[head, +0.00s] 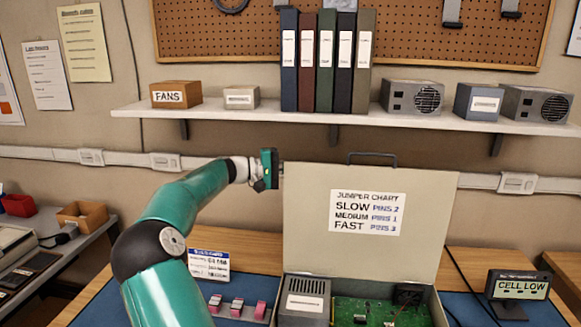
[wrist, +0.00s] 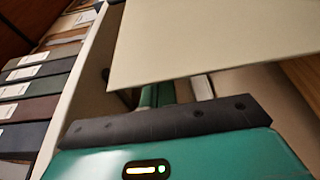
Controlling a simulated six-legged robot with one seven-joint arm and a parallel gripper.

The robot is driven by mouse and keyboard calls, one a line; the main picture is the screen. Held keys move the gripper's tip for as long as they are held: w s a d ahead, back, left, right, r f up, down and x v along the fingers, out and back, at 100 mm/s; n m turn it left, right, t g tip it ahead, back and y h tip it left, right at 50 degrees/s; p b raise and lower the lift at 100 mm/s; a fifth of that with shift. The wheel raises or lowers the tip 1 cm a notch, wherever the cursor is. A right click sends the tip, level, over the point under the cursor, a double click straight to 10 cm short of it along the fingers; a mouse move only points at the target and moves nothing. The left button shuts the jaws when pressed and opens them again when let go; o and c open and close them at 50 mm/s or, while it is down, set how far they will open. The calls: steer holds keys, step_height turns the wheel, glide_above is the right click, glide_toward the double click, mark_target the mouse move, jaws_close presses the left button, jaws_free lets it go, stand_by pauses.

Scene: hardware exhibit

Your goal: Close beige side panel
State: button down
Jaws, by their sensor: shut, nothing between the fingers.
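The beige side panel (head: 310,250) stands open and upright at the back of a case, with a jumper chart on its face and a dark handle on its top edge. Below it the case (head: 305,304) holds a grey box and a green circuit board. My gripper (head: 280,169) is shut and empty, at the upper left corner of the panel. I cannot tell whether it touches the panel. In the wrist view the panel (wrist: 220,40) fills the upper right, beyond the dark edge of my gripper; the fingertips are mostly hidden there.
A white shelf (head: 330,118) with binders and boxes runs along the wall above the panel. On the blue mat left of the case are a printed card (head: 209,263) and small pink-topped parts (head: 237,307). A "CELL LOW" display (head: 519,290) stands on the right.

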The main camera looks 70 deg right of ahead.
steer(key=shift+s+a, duration=0.3)
steer(key=shift+a, duration=0.5)
steer(key=shift+a, duration=0.15)
